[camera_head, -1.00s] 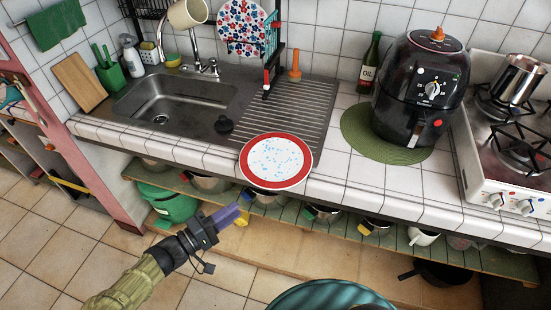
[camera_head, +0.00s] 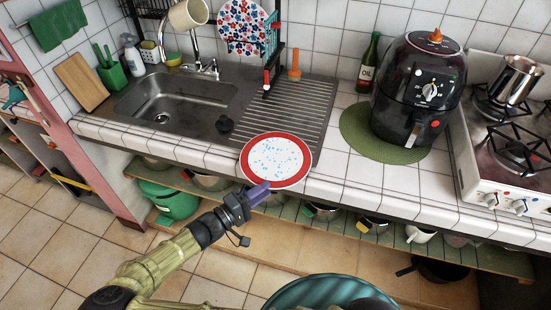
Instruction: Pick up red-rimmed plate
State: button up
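The red-rimmed plate (camera_head: 276,160) is round, with a white, blue-flecked middle. It lies at the front edge of the tiled counter, partly over the drainboard, and its near rim reaches the counter's edge. My gripper (camera_head: 262,188) is just at the plate's near left rim in the picture, with its purple fingers pointing up toward it. I cannot tell whether the fingers touch the rim, or whether they are apart or closed.
A black air fryer (camera_head: 420,90) stands on a green mat (camera_head: 362,138) to the right. Pots and a green pot (camera_head: 168,200) sit on the open shelf below. Counter between plate and mat is clear.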

aim_at(275, 183)
jog(key=p+x, duration=0.1)
jog(key=x, duration=0.4)
jog(key=shift+f, duration=0.15)
grip_shut()
